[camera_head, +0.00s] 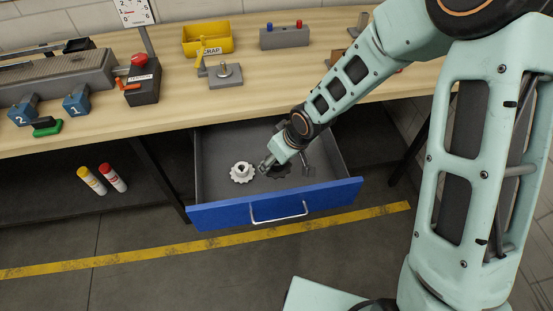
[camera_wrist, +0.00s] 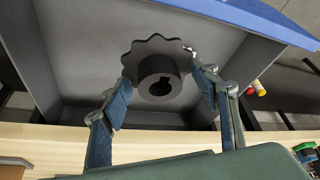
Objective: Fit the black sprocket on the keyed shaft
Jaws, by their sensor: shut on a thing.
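The black sprocket (camera_wrist: 158,45) has a toothed rim and a raised hub with a keyed bore facing the wrist camera. It is in the open blue-fronted drawer (camera_head: 222,215) and shows only partly beside my gripper in the head view (camera_head: 280,171). My gripper (camera_wrist: 161,88) is shut on the sprocket, one finger on each side of it. It reaches down into the drawer in the head view (camera_head: 268,163). Whether the sprocket touches the drawer floor is unclear. A grey block with a short upright shaft (camera_head: 225,71) stands on the bench; its key is too small to see.
A white sprocket (camera_head: 242,173) lies left of my gripper in the drawer. The wooden bench (camera_head: 180,95) overhangs the drawer's back.

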